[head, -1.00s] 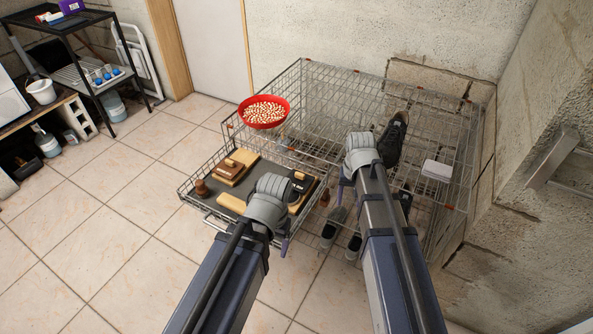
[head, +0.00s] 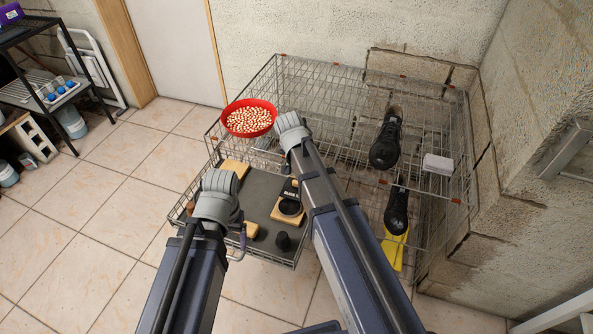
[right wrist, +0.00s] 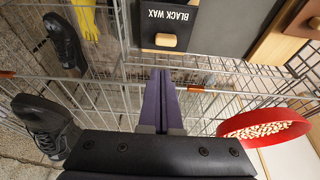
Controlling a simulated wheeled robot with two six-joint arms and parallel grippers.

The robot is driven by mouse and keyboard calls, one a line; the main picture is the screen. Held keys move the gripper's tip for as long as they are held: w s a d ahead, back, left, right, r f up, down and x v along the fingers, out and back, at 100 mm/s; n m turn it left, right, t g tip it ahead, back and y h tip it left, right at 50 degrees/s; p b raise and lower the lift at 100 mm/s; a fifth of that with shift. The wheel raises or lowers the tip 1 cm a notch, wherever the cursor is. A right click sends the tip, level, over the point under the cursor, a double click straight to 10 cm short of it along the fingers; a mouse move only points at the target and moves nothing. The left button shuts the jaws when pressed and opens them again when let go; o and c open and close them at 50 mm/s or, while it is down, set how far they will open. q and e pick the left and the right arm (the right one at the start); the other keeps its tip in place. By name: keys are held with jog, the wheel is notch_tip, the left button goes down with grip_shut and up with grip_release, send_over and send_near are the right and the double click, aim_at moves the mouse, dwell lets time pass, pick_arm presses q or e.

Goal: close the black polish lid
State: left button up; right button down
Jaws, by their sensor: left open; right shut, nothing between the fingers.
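The black polish (head: 290,207) is a dark round tin on a light wooden block, in the pulled-out tray of the wire rack in the head view. Its black lid (head: 289,189) stands up behind the tin, raised; the right arm partly covers this area. In the right wrist view a black panel lettered BLACK WAX (right wrist: 170,15) with a wooden knob shows upside down. My left gripper (head: 243,240) is open over the tray's left front, left of the tin. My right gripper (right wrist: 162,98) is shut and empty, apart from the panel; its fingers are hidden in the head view.
A red bowl (head: 249,118) of pale pieces sits on the rack top, close to my right wrist. Black shoes (head: 387,140), a pale box (head: 437,164) and a yellow glove (head: 393,251) are right. A dark cylinder (head: 283,241) stands at the tray's front.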

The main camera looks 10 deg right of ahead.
aim_at(295, 198)
jog(key=b+x, duration=0.9)
jog(key=x, duration=0.1)
jog(key=s+a, duration=0.1)
jog(key=s, duration=0.1)
jog(key=s+a, duration=0.3)
jog(key=s, duration=0.1)
jog(key=shift+s+a, duration=0.2)
jog(key=shift+s, duration=0.05)
jog(key=shift+s, duration=0.1)
